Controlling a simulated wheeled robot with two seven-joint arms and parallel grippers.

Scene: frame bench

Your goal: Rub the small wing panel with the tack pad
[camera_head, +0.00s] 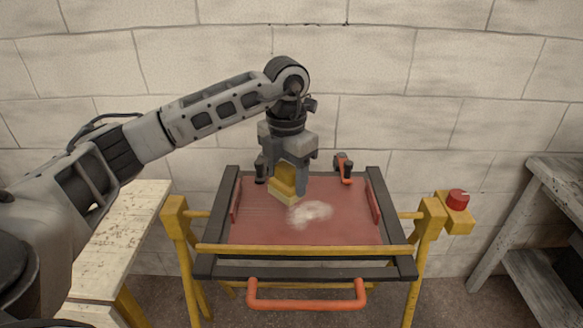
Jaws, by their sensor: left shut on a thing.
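The small wing panel (345,228) is a reddish sheet lying in a dark frame on a yellow stand. A pale whitish smudge (310,212) marks its middle. My left gripper (286,178) is above the panel's left-centre part, pointing down. It is shut on the tack pad (284,190), a yellow block with a paler base. The pad is just left of the smudge, at or very near the panel's surface; I cannot tell whether it touches. My right gripper is not in view.
A yellow bar (305,250) crosses the front, with an orange handle (306,304) below. A red knob (457,197) is on the right.

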